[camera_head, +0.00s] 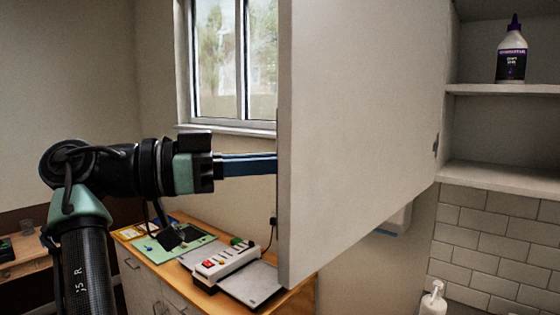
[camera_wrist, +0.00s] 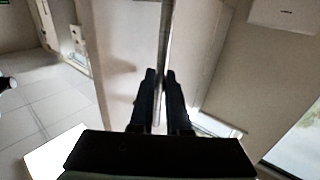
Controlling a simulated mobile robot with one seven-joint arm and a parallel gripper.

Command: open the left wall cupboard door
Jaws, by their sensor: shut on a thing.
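The left wall cupboard door (camera_head: 365,130) stands swung wide open in the head view. Its pale inner face is towards me and a hinge shows at its right edge. My gripper (camera_head: 271,165) reaches in from the left, level, at the door's free edge, and its fingertips are hidden behind the door. In the wrist view the two dark fingers (camera_wrist: 161,85) lie on either side of a long thin grey strip (camera_wrist: 164,45), shut on it. I cannot tell whether that strip is the door's edge or a bar handle.
The open cupboard shelf (camera_head: 500,89) at the right holds a white bottle with a purple cap (camera_head: 512,55). A wooden-topped cabinet (camera_head: 205,290) with a label-like device (camera_head: 227,260) stands below the window (camera_head: 235,60). A soap pump (camera_head: 433,300) is at lower right.

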